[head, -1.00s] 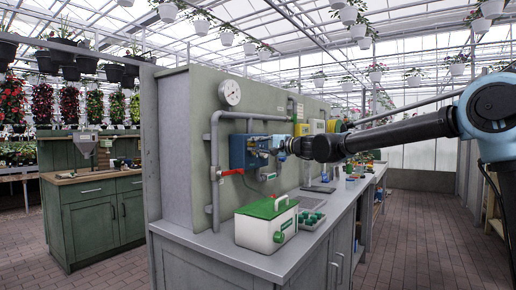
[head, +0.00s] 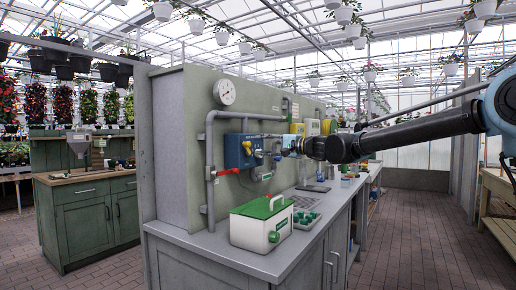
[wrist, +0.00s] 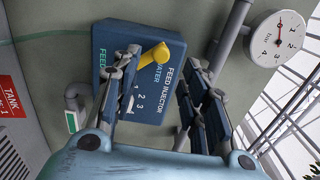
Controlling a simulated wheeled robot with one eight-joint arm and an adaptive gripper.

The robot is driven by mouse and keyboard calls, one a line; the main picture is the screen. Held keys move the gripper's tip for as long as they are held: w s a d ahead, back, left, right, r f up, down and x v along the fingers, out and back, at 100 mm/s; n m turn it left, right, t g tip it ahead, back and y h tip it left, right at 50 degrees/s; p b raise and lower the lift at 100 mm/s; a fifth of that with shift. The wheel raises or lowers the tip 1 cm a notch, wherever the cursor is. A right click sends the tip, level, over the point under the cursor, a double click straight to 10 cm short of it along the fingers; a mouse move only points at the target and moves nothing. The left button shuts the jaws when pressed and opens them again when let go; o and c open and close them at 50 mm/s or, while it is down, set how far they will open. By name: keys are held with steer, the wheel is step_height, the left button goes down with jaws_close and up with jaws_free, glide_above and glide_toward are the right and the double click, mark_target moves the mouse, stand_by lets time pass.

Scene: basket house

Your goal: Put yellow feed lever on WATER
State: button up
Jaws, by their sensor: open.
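The blue feed injector box (head: 240,151) is mounted on the grey-green wall panel. My gripper (wrist: 163,72) is open and faces the box, one finger on each side of the lever in the picture. I see no clear contact. The left finger hides part of the box.
A round gauge (head: 224,92) and grey pipes (head: 209,165) surround the box.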

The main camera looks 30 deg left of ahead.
steer(key=shift+w+d, duration=0.1)
steer(key=shift+d, duration=2.85)
steer(key=d+f+n+t+h, duration=0.1)
steer(key=d+f+h, duration=0.2)
steer(key=d+f, duration=0.65)
steer(key=d+f+n+t+h, duration=0.15)
steer(key=d+f, duration=0.25)
steer(key=d, duration=1.1)
steer(key=d+f+t+h, duration=0.1)
steer(key=d+f+h, duration=0.3)
steer(key=d+f, duration=0.55)
steer(key=s+d+f+h, duration=0.3)
steer(key=s+d+f, duration=0.2)
steer(key=d, duration=0.6)
steer(key=s+d+f+m+h, duration=0.1)
steer(key=s+d+f+h, duration=0.2)
steer(key=d+f, duration=0.6)
steer(key=s+d+f+m+h, duration=0.1)
steer(key=s+d+f+h, duration=0.2)
steer(key=d, duration=1.2)
steer(key=s+f+g, duration=0.1)
steer(key=s+f, duration=0.2)
steer(key=f, duration=0.1)
steer(key=shift+s, duration=0.35)
steer(key=shift+f+h, duration=0.1)
steer(key=shift+h, duration=0.15)
